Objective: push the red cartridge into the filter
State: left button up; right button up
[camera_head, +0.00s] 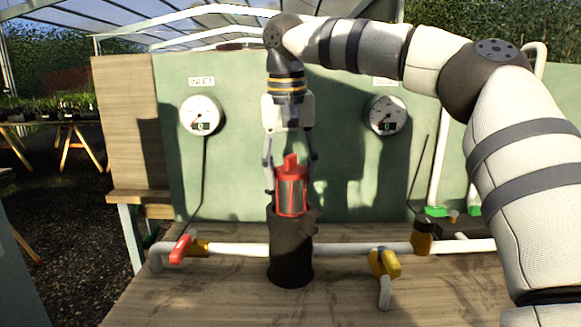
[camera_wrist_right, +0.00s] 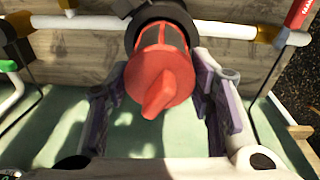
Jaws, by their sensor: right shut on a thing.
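The red cartridge (camera_head: 290,190), with grey mesh sides and a tab on its red cap, stands upright at the mouth of the dark filter housing (camera_head: 291,250). Its lower end is hidden inside; much of its mesh body shows above the rim. In the right wrist view the cartridge (camera_wrist_right: 165,75) lies between the fingers, with the dark filter rim (camera_wrist_right: 122,8) beyond it. My right gripper (camera_head: 290,188) points down from above, shut on the cartridge, its fingertips close to the filter rim. My left gripper is not in view.
A white pipe (camera_head: 345,249) runs along the wooden bench (camera_head: 220,300) on both sides of the filter. A red-handled valve (camera_head: 181,249) is left, a yellow one (camera_head: 384,263) right. A green panel (camera_head: 240,150) with gauges (camera_head: 200,116) stands behind.

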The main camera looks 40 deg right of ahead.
aim_at(290, 193)
jog(key=shift+f, duration=2.3)
